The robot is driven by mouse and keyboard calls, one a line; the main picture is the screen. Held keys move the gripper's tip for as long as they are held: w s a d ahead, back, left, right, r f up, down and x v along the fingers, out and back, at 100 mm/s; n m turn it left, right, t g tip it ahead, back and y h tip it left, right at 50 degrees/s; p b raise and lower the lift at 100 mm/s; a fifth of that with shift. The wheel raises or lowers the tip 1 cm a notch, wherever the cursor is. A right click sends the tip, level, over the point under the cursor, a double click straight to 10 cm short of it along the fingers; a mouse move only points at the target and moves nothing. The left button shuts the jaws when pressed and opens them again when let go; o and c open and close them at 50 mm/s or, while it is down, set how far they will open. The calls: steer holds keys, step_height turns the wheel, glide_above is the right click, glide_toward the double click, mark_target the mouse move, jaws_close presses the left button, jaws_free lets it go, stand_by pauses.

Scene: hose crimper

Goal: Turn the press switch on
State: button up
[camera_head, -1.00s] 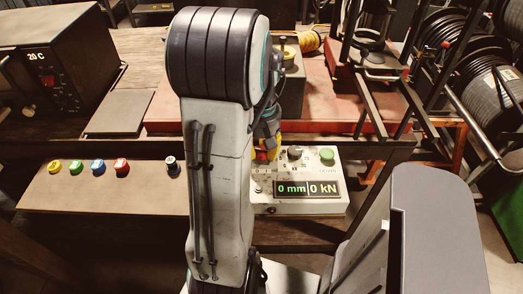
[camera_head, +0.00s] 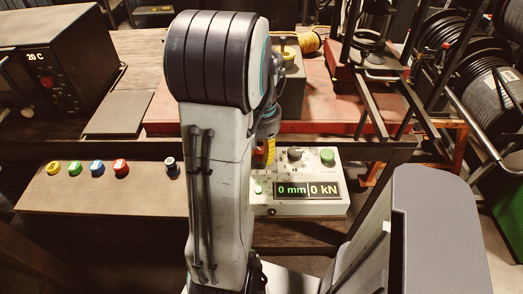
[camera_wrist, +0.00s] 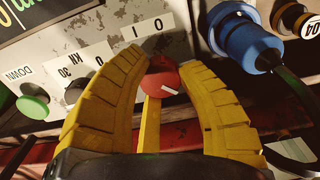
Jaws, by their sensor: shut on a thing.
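The press control panel (camera_head: 300,205) is a light box with a lit display (camera_head: 307,190) reading 0 mm and 0 kN. In the wrist view a red rotary switch (camera_wrist: 163,79) with a small white mark sits on the panel. Printed 0 and 1 marks (camera_wrist: 145,27) are beside it. Part of the switch is hidden between the fingers. In the head view my arm hides most of the gripper; some yellow finger (camera_head: 269,150) shows.
A green DOWN button (camera_wrist: 33,103) and a dark knob (camera_wrist: 77,90) lie to the left in the wrist view; a blue connector (camera_wrist: 247,43) lies close to the right finger. In the head view, a green button (camera_head: 327,156) and black knob (camera_head: 295,153) are right of the gripper.

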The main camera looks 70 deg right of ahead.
mark_target(262, 151)
steer(key=shift+a+f, duration=0.1)
steer(key=o, duration=1.2)
step_height(262, 151, up, 12)
stand_by(0.8)
